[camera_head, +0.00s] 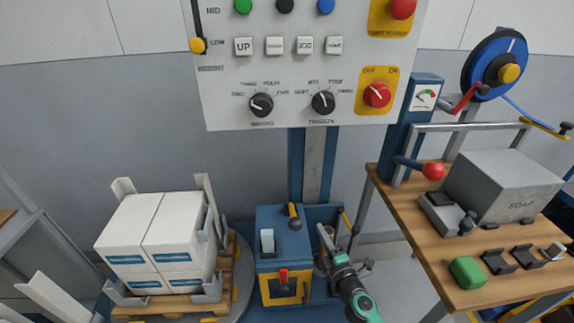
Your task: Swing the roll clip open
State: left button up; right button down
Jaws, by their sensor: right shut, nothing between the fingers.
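The roll carriage is the blue housing (325,213) beside the blue cabinet, at the foot of the mast. A brown roll (322,262) shows partly in it, behind my right arm. A thin dark lever with a yellow end (347,222) stands at the carriage's right side; it may be the roll clip, but it is too small to be sure. My right gripper (323,233) reaches up into the carriage from below, left of that lever. It is shut and empty, and it hides part of the roll. My left gripper is not in view.
A control panel (225,95) hangs above the carriage. The blue cabinet (272,220) with a black-and-yellow handle stands left of it, then a pallet with white boxes (160,228). A wooden bench (415,220) with a grey soap box (500,185) stands at the right.

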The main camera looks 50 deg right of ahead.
jog(key=d+v, duration=0.1)
jog(key=v, duration=0.8)
jog(key=w+a+r+t+p, duration=0.1)
jog(key=r+p, duration=0.4)
jog(key=r, duration=0.5)
jog(key=w+a+r+t+p, duration=0.1)
jog(key=w+r+t+p, duration=0.1)
jog(key=r+p, duration=0.4)
jog(key=w+a+r+t+p, duration=0.1)
jog(key=w+r+p, duration=0.3)
jog(key=r, duration=1.2)
jog(key=shift+a+r+n+t+y+p, duration=0.15)
jog(key=shift+a+n+t+y+p, duration=0.25)
jog(key=shift+p, duration=0.85)
jog(key=shift+w, duration=0.1)
